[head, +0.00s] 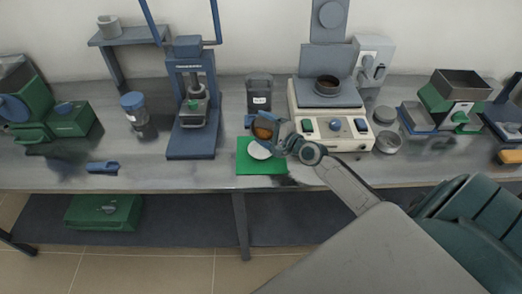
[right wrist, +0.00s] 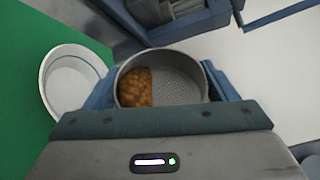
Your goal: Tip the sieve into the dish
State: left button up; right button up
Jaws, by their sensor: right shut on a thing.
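The sieve (right wrist: 182,84) is a round grey metal ring with a mesh bottom. Brown granular material (right wrist: 135,88) lies heaped on its left side in the right wrist view. My right gripper (head: 273,140) is shut on the sieve, with a blue finger on either side. In the head view the brown contents (head: 263,132) show just above the dish. The white round dish (head: 259,150) lies on the green mat (head: 262,169). In the right wrist view the dish (right wrist: 72,84) is left of the sieve and looks empty. My left gripper is not in view.
A cream device (head: 331,130) with knobs stands right of the mat, close to my right gripper. A dark labelled container (head: 260,94) stands behind the mat. A blue press (head: 190,145) stands to the left. Small round tins (head: 388,143) lie right of the cream device.

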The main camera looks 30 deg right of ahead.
dwell(0.3)
jog(key=shift+s+a+f+n+b, duration=0.2)
jog(key=shift+n+b, duration=0.3)
jog(key=shift+b, duration=0.45)
jog(key=shift+t, duration=0.3)
jog(key=shift+r, duration=0.2)
jog(key=shift+s+a+f+n+b, duration=0.1)
jog(key=shift+a+n+b, duration=0.15)
jog(key=shift+n+b, duration=0.8)
jog(key=shift+t+b, duration=0.3)
